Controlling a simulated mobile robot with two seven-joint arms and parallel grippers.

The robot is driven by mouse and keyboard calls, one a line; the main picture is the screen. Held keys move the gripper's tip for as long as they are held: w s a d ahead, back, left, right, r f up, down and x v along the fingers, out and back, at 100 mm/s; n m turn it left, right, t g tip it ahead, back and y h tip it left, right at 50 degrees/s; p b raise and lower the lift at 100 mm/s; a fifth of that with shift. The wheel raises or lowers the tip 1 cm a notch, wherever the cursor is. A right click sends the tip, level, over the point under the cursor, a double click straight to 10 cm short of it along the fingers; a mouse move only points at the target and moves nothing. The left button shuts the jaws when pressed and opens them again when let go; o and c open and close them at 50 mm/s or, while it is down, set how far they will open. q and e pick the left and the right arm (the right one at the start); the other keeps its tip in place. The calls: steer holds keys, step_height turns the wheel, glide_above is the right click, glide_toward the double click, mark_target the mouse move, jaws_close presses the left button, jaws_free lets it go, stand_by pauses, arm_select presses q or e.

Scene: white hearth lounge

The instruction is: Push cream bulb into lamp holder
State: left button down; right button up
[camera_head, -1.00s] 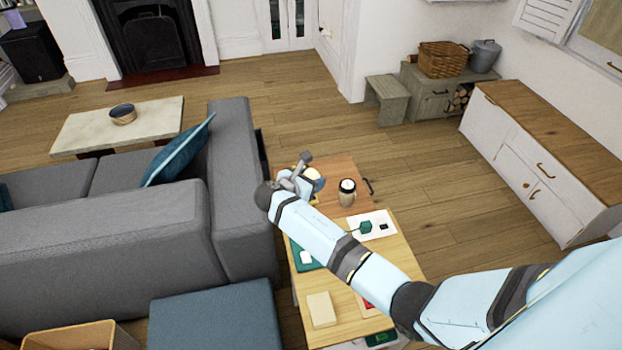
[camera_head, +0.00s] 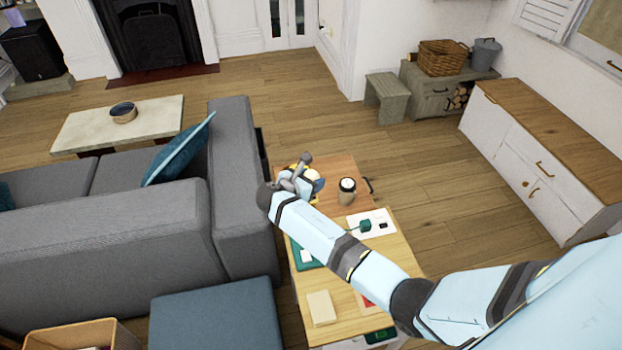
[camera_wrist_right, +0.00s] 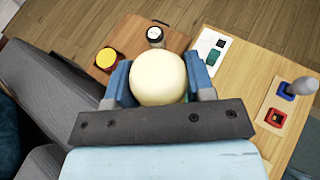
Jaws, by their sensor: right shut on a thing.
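The cream bulb (camera_wrist_right: 158,78) is round and smooth, and it sits between the two blue fingers of my right gripper (camera_wrist_right: 160,84) in the right wrist view. The gripper is shut on it. In the head view my right gripper (camera_head: 308,180) is over the far left part of the wooden table, beside the sofa, and hides most of the bulb. I cannot make out the lamp holder; the bulb and gripper cover the surface beneath them. Whether the bulb touches anything below cannot be told. My left gripper is not in view.
A jar with a white top (camera_head: 347,188) stands close to the right of the gripper. A round yellow-topped thing (camera_wrist_right: 107,59) is on its left in the wrist view. A white board with a green piece (camera_head: 381,221) lies nearer. The grey sofa (camera_head: 236,190) borders the table's left.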

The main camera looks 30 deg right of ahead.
steer(key=shift+f, duration=0.85)
steer(key=o, duration=1)
steer(key=shift+s+a+r+p, duration=0.15)
steer(key=shift+a+r+p, duration=0.1)
steer(key=shift+a+p, duration=0.15)
steer(key=p+v, duration=0.2)
steer(key=v, duration=0.4)
stand_by(0.4)
steer(key=shift+f, duration=0.1)
